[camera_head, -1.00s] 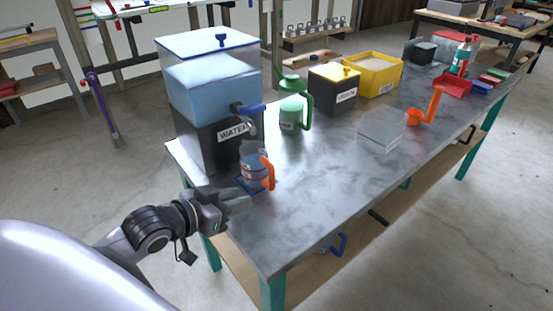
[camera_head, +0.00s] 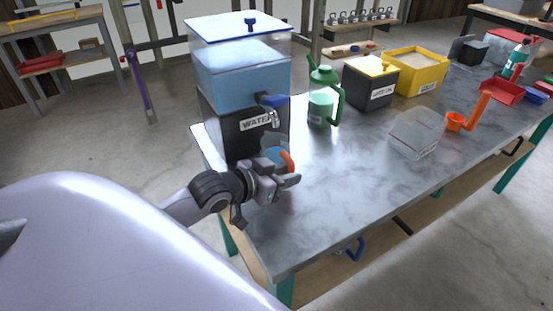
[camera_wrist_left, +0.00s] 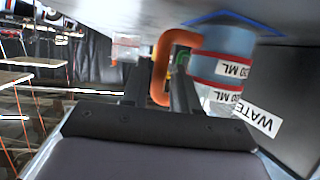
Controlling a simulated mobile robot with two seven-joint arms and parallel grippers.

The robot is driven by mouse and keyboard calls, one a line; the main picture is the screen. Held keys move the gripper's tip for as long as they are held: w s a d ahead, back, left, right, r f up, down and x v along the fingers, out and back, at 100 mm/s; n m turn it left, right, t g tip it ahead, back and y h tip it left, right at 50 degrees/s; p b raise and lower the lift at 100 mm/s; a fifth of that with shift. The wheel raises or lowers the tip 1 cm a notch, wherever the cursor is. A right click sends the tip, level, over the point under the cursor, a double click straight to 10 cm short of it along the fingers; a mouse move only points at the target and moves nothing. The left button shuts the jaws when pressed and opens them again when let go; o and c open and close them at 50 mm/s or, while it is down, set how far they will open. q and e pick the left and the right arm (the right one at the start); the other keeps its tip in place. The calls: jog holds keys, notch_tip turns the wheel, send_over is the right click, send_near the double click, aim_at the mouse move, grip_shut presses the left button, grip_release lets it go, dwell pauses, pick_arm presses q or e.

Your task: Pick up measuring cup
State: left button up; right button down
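The measuring cup (camera_head: 274,156) has an orange handle (camera_head: 288,160) and blue contents. It stands in front of the water dispenser, at the near left of the table, and is partly hidden by my left gripper (camera_head: 290,176) in the head view. Firm contact cannot be seen. My right gripper is in neither view.
The water dispenser (camera_head: 238,90) stands close behind the cup. A green-lidded jug (camera_head: 322,105), a black box (camera_head: 370,85), a yellow bin (camera_head: 415,72), a clear box (camera_head: 415,135) and an orange scoop (camera_head: 456,121) stand farther right. The table's (camera_head: 330,200) near middle is clear.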

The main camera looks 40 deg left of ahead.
pick_arm(q)
jog(key=shift+x, duration=1.05)
grip_shut()
jog(key=shift+r, duration=0.2)
